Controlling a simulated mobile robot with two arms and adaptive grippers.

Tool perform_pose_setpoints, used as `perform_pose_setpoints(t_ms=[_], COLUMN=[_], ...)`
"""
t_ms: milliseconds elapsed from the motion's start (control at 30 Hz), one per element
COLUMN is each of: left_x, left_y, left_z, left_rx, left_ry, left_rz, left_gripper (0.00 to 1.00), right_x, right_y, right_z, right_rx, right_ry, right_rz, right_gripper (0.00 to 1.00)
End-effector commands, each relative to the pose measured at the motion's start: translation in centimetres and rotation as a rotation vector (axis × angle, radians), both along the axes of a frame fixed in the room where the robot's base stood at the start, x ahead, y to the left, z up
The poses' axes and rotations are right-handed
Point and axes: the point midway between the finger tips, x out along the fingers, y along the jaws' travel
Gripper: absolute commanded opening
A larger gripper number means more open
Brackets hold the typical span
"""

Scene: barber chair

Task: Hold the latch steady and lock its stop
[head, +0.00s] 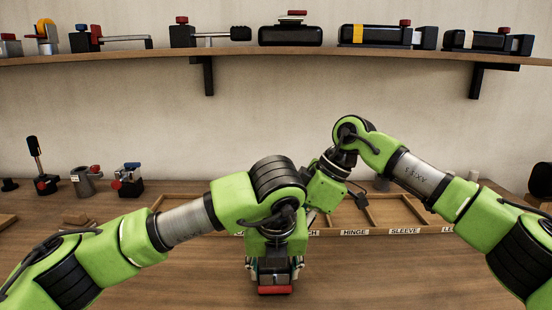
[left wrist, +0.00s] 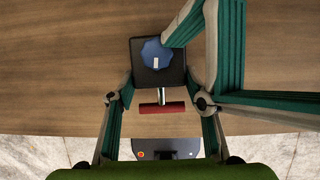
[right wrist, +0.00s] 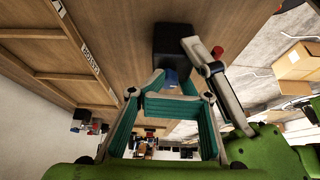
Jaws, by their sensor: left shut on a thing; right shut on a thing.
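The latch is a dark square block (left wrist: 140,78) with a round blue knob (left wrist: 157,53) on top and a red crossbar (left wrist: 162,108) on a short metal stem. Its red bar also shows in the head view (head: 275,290), under my left gripper (head: 274,268). My left gripper is shut on the block, one finger on each side. My right gripper (right wrist: 170,84) reaches in from the far side and is shut on the blue knob (right wrist: 170,75). The fingers hide part of the block and knob. In the head view my left arm hides most of the latch and right gripper.
Behind my grippers lies a wooden sorting tray (head: 404,230) with labelled compartments. Several clamps and fittings stand at the back left, including a blue-handled one (head: 128,180). A wall shelf (head: 280,50) holds more devices. The bench front at left and right of the latch is mostly clear.

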Motion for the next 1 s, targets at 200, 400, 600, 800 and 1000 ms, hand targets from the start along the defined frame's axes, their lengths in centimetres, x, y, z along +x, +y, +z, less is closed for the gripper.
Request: perform_pose_setpoints(t_ms=[200, 400, 600, 800, 1000], left_x=[0.2, 0.3, 0.3, 0.4, 0.4], left_y=[-0.4, -0.4, -0.4, -0.4, -0.3], left_z=[0.6, 0.7, 0.7, 0.7, 0.7], left_rx=[-0.012, -0.013, -0.014, -0.014, -0.015], left_ry=[-0.016, -0.019, -0.020, -0.019, -0.019], left_rz=[-0.006, -0.007, -0.005, -0.001, 0.003], left_gripper=[0.06, 0.06, 0.06, 0.06, 0.06], right_x=[-1.0, -1.6, -2.1, -2.3, -2.4], right_y=[0.3, 0.3, 0.4, 0.5, 0.5], right_z=[-0.3, -0.5, -0.6, -0.7, -0.7], right_rx=[-0.001, -0.003, -0.005, -0.007, -0.007], right_ry=[0.011, 0.014, 0.016, 0.018, 0.018], right_rz=[0.015, 0.017, 0.018, 0.018, 0.018], right_gripper=[0.00, 0.00, 0.00, 0.00, 0.00])
